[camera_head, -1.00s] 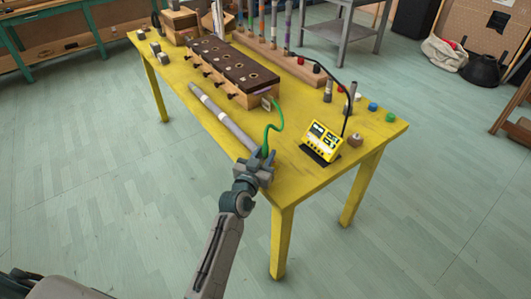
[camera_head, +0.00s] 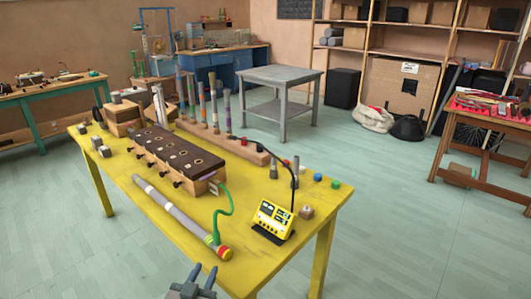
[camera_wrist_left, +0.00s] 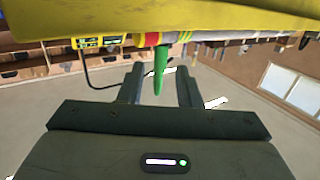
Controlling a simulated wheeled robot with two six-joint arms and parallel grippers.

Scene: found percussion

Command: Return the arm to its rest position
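My left gripper (camera_head: 202,276) is at the bottom edge of the head view, in front of the yellow table (camera_head: 262,183) and apart from it. Its two fingers are spread with nothing held between them. The left wrist view also shows my left gripper (camera_wrist_left: 159,74) open, with the table edge (camera_wrist_left: 230,20) beyond at the top. A grey tube (camera_head: 178,210) with a red end lies on the table, clear of the gripper. My right gripper is not in view.
A wooden block with a dark top (camera_head: 178,150) stands on the table. A yellow display box (camera_head: 272,218) is near the right front edge, with a green cable (camera_head: 226,208) beside it. A grey side table (camera_head: 282,75) stands behind.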

